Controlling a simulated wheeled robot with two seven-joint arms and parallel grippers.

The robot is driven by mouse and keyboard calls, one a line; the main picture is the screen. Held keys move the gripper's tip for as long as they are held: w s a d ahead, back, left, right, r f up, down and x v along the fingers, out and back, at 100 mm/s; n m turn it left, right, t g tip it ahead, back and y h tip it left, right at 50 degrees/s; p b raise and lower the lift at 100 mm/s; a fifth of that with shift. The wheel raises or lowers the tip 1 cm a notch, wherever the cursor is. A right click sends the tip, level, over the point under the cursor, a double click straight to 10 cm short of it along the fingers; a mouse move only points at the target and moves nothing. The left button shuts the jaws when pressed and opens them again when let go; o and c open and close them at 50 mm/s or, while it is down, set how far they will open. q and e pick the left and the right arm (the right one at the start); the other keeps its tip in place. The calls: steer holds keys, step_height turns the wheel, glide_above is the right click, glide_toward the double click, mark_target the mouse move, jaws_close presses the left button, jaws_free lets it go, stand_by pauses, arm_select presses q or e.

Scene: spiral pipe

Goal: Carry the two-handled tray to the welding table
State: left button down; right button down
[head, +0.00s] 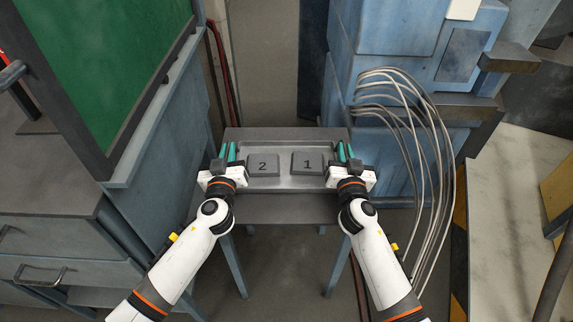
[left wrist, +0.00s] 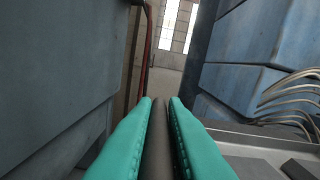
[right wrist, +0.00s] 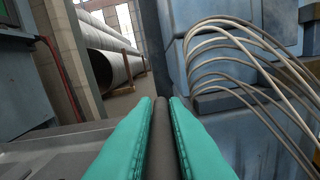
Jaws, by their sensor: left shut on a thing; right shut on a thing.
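The grey two-handled tray (head: 284,182) is in the middle of the head view, over a small grey table (head: 283,211) with blue-grey legs. I cannot tell whether the tray touches the table top. Two dark blocks lie in it, block 2 (head: 263,165) on the left and block 1 (head: 307,164) on the right. My left gripper (head: 232,153) is shut on the tray's left handle, a dark bar (left wrist: 158,140) between the teal fingers in the left wrist view. My right gripper (head: 342,152) is shut on the right handle, a bar (right wrist: 161,140) in the right wrist view.
A blue cabinet with a green panel (head: 105,60) stands close on the left, above a drawer unit (head: 50,240). A blue machine (head: 390,90) with looping grey cables (head: 425,130) stands on the right. A pale surface (head: 510,210) lies further right.

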arm_select(q)
steer(key=shift+w+a+r, duration=0.1)
steer(key=shift+w+r, duration=0.05)
steer(key=shift+r, duration=0.15)
arm_select(e)
steer(key=shift+w+d+r, duration=0.1)
steer(key=shift+r, duration=0.2)
